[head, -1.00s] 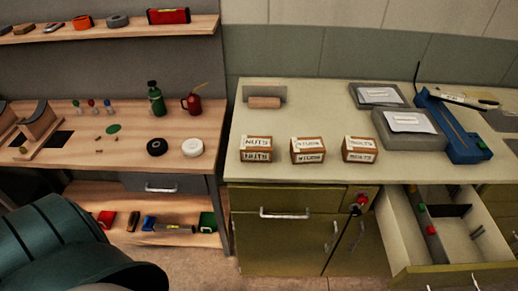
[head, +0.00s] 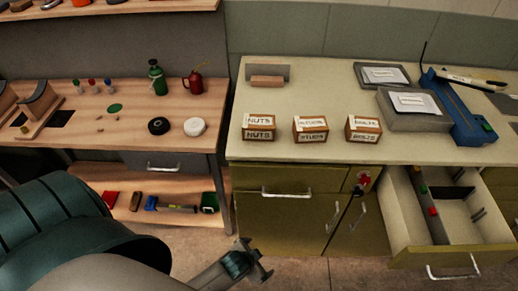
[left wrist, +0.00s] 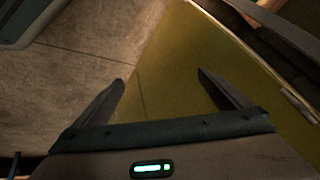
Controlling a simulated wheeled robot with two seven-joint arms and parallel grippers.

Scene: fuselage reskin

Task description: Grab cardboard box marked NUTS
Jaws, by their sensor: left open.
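The cardboard box marked NUTS (head: 259,128) stands upright near the front left of the pale counter, leftmost of three small boxes. Beside it stand a box that appears to read STUDS (head: 310,129) and another box (head: 363,129) with a less legible label. My left gripper (head: 262,263) is low in front of the green cabinet, below the counter and well short of the NUTS box. In the left wrist view my left gripper (left wrist: 163,82) has its two fingers wide apart with nothing between them; floor and cabinet front show beyond. My right gripper is not in view.
The green cabinet (head: 290,220) has an open drawer (head: 450,225) jutting out at right. Grey cases (head: 415,110) and a blue tool (head: 460,110) lie at the counter's right. A wooden workbench (head: 100,125) with tape rolls and bottles stands at left.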

